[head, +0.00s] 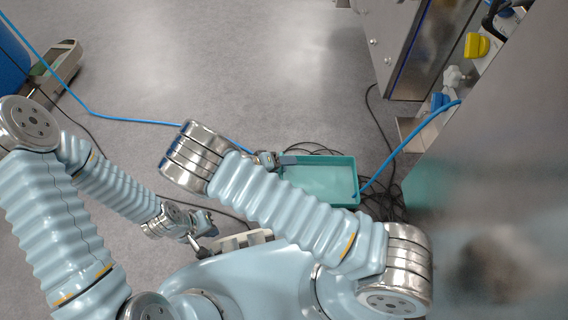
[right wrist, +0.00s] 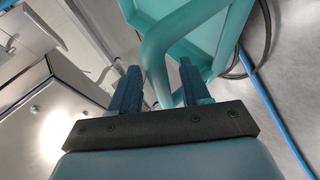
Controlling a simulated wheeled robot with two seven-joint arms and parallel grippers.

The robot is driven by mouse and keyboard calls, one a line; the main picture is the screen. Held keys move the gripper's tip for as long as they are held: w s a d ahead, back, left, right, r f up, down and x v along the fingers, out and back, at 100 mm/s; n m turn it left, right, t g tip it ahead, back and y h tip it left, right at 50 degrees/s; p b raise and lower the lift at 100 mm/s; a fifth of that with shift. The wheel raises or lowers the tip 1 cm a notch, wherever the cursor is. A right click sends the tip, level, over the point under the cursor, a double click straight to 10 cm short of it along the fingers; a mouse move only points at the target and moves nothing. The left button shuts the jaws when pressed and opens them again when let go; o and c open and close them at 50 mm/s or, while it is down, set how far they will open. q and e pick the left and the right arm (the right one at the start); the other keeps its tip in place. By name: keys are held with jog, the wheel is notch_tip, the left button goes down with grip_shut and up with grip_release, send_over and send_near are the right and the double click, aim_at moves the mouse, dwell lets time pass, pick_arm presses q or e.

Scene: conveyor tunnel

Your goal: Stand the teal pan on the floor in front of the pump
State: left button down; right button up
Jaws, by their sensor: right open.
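The teal pan (head: 320,181), a shallow rectangular tray, appears right of centre in the head view, empty, with cables around it. In the right wrist view its wall and underside (right wrist: 205,28) fill the top, and its looped teal handle (right wrist: 156,55) passes between my fingers. My right gripper (head: 279,160) is at the pan's upper left edge; in the right wrist view its dark fingers (right wrist: 160,90) stand apart on either side of the handle. My left gripper (head: 205,226) is lower left, away from the pan; its fingers are too small to judge. I cannot tell for sure which thing is the pump.
A grey-green device (head: 62,62) stands on the floor at upper left by a blue container (head: 10,66). A blue hose (head: 405,142) and black cables run near the pan. A large metal machine (head: 420,45) stands at right.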

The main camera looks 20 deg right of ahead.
jog(key=p+v, duration=0.1)
jog(key=v, duration=1.1)
jog(key=shift+p, duration=0.3)
